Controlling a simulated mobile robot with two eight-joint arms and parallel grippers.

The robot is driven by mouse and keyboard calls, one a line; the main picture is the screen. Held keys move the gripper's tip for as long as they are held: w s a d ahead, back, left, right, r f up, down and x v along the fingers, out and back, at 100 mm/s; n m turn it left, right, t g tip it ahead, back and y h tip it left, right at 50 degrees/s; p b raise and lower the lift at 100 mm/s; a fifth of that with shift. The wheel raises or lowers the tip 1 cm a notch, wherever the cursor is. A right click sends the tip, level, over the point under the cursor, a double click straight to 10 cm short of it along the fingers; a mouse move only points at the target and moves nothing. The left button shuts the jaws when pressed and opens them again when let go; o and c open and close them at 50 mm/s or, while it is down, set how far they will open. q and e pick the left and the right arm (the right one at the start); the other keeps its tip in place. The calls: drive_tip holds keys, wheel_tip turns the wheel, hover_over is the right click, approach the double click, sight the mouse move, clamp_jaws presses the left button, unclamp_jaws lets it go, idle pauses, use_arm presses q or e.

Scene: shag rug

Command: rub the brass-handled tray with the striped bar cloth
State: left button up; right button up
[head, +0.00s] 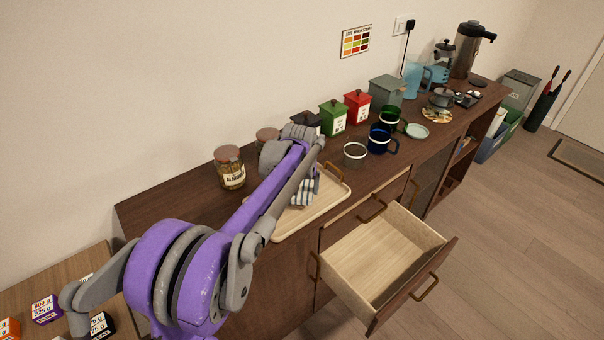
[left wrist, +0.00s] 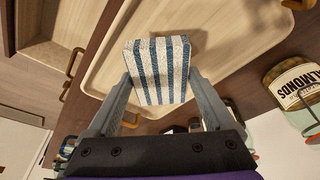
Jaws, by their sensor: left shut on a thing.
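The tray (head: 284,229) is pale wood with a raised rim and lies on the dark sideboard. A brass handle (head: 333,170) shows at its far end. The tray also fills much of the left wrist view (left wrist: 235,65). The striped bar cloth (head: 304,192) is a blue-and-white folded block over the tray; it shows clearly in the left wrist view (left wrist: 157,66). My left gripper (left wrist: 160,88) is shut on the cloth, with a finger on each side. In the head view my arm hides most of this gripper. I cannot tell whether the cloth touches the tray. My right gripper is not in view.
An almond jar (head: 230,168) stands left of the tray. An open, empty drawer (head: 378,258) juts out in front of the sideboard, right of the tray.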

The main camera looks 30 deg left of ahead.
sight(302, 190)
use_arm(q)
drive_tip(key=shift+d+r+p, duration=0.1)
drive_tip(key=shift+r+p, duration=1)
drive_tip(key=shift+r, duration=1.15)
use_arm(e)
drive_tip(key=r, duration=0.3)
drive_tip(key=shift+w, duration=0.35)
use_arm(q)
drive_tip(key=shift+f, duration=0.1)
